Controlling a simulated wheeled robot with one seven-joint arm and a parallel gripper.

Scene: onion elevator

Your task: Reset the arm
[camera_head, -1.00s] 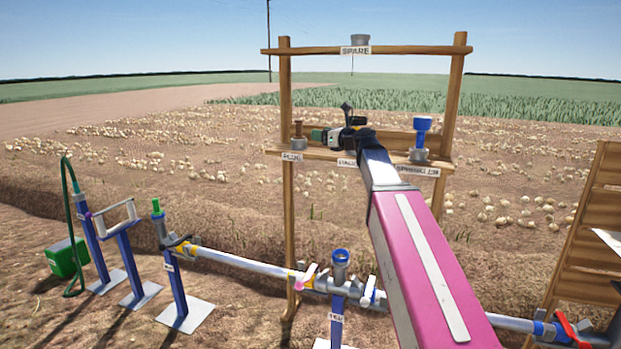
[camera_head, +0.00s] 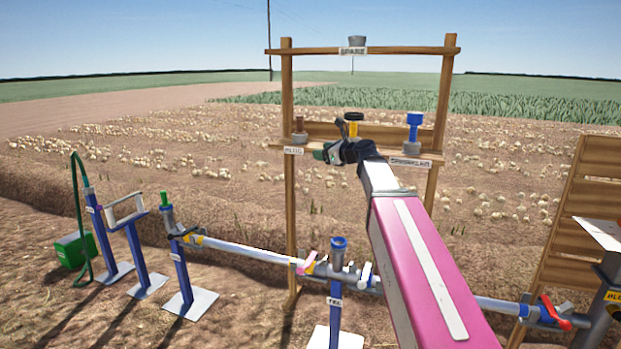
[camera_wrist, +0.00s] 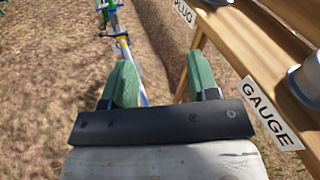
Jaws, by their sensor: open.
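My gripper (camera_head: 325,154) is at the end of my pink and grey arm, in front of the wooden rack's (camera_head: 287,80) middle shelf in the head view. In the wrist view its two green fingers (camera_wrist: 160,84) stand wide apart with nothing between them. The shelf's PLUG label (camera_head: 293,150) is just left of the gripper, and the GAUGE label (camera_wrist: 271,112) shows close on the right in the wrist view. My arm hides part of the shelf.
A blue-topped fitting (camera_head: 414,125) stands on the shelf right of my arm, and a yellow and black part (camera_head: 354,120) behind it. Below runs a pipe (camera_head: 245,250) with a TEE post (camera_head: 335,310). A slatted wooden stand (camera_head: 575,235) is at right. Open air lies left of the rack.

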